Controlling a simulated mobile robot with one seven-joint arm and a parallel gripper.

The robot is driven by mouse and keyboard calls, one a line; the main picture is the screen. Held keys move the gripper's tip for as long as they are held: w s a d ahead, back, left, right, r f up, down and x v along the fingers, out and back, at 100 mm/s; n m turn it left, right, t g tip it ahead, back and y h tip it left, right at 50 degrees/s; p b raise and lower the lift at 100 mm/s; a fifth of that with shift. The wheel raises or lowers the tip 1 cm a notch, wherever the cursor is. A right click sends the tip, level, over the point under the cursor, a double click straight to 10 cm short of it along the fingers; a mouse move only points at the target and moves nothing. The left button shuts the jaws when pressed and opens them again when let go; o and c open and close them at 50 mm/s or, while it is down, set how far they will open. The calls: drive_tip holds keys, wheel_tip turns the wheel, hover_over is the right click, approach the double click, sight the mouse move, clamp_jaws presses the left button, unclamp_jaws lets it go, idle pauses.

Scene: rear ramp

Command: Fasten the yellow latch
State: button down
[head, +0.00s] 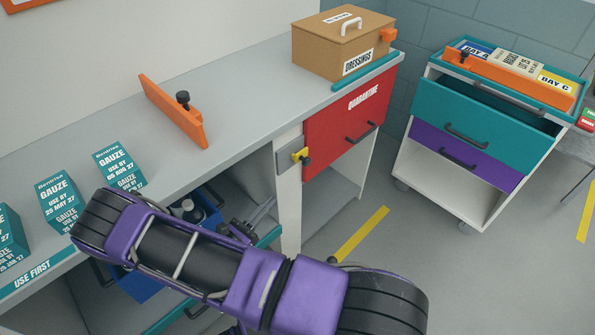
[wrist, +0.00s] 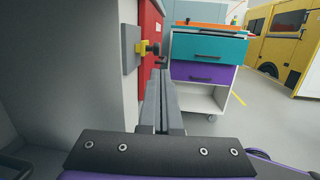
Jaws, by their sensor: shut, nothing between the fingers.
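The yellow latch (head: 300,156) with a black knob is on a grey plate on the white post, at the left edge of the red QUARANTINE front (head: 346,127). The red front looks closed. In the wrist view the latch (wrist: 141,48) lies sideways with its knob towards the red front (wrist: 151,25); I cannot tell whether it overlaps that front. My gripper (head: 264,207) is shut and empty, below and left of the latch and apart from it. In the wrist view my shut fingers (wrist: 161,80) point forward, just below and right of the latch.
The grey counter (head: 235,95) carries an orange bracket (head: 173,112), gauze boxes (head: 60,205) and a DRESSINGS box (head: 342,42). An open blue drawer bin (head: 146,284) is below. A teal and purple trolley (head: 485,110) stands right; open floor (head: 400,230) lies between.

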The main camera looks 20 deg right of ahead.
drive_tip(key=shift+f+n+t, duration=0.3)
drive_tip(key=shift+f+n, duration=0.1)
drive_tip(key=shift+f, duration=0.25)
approach(304, 157)
drive_tip(key=d, duration=0.3)
drive_tip(key=w+d, duration=0.1)
drive_tip(key=shift+d+r, duration=0.2)
drive_tip(key=shift+d, duration=0.2)
drive_tip(key=d, duration=0.1)
drive_tip(key=w+d, duration=0.1)
drive_tip(key=d, duration=0.2)
drive_tip(key=shift+w+d+b, duration=0.3)
drive_tip(key=shift+d, duration=0.1)
